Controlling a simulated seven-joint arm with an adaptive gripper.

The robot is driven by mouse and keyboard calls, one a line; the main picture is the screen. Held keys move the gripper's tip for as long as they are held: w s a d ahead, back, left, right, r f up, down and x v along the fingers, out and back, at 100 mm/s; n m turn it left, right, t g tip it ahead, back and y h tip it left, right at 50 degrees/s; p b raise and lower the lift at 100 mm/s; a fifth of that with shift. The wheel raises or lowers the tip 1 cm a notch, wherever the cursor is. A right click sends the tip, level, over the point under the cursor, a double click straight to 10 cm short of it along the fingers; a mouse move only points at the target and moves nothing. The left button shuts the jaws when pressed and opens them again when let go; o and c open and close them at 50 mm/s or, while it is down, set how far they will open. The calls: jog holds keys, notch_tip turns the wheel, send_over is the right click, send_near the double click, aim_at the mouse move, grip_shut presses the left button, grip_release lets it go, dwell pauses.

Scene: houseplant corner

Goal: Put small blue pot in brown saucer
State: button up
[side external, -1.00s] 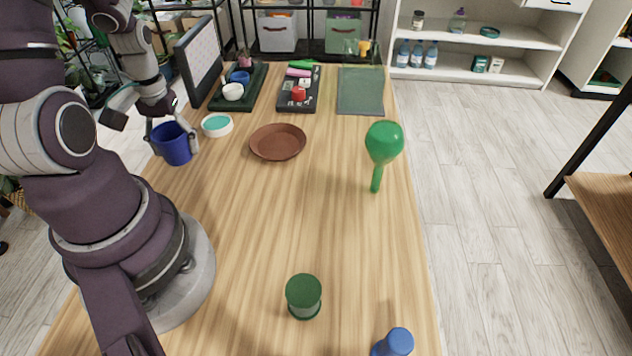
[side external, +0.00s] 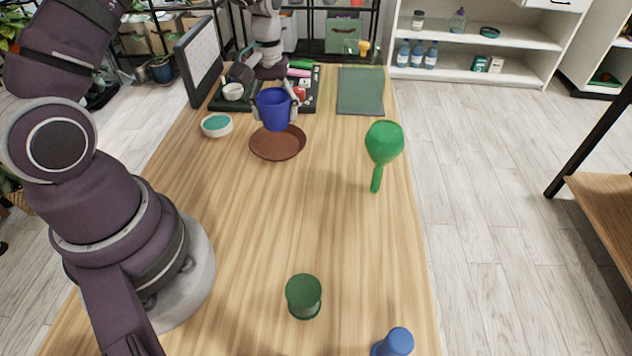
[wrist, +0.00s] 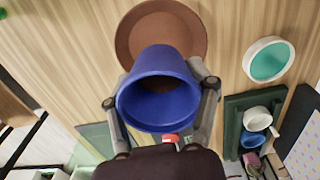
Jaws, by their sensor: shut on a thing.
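The small blue pot (side external: 274,110) is held upright by my gripper (side external: 275,116), with a finger on each side of it. In the side view the pot is over the back part of the brown saucer (side external: 278,150) and hides some of its far rim. The pot seems to be a little above the saucer. In the wrist view the pot (wrist: 160,105) fills the space between my fingers, and the saucer (wrist: 190,28) shows beyond it, partly covered. The visible part of the saucer is empty.
A white dish with a teal inside (side external: 217,125) is left of the saucer. A green watering bulb (side external: 383,143) lies to the right. Trays with small items and a green mat (side external: 360,92) are behind.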

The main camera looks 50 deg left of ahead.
aim_at(278, 145)
notch_tip(278, 145, down, 5)
jog(key=shift+r, duration=0.1)
jog(key=o, duration=1.2)
jog(key=shift+f, duration=0.2)
jog(key=shift+c, duration=0.2)
notch_tip(278, 145, up, 12)
jog(key=shift+r, duration=0.15)
jog(key=shift+m+t, duration=0.5)
jog(key=shift+m, duration=0.3)
jog(key=d+r, duration=0.1)
jog(key=s+d+r, duration=0.1)
jog(key=r, duration=0.1)
jog(key=shift+s+d+r, duration=0.15)
jog(key=shift+r, duration=0.15)
jog(key=s+d+r+m+t, duration=0.4)
jog(key=s+d+m, duration=0.3)
jog(key=s, duration=0.4)
jog(key=shift+d+t, duration=0.3)
jog(key=shift+d, duration=0.3)
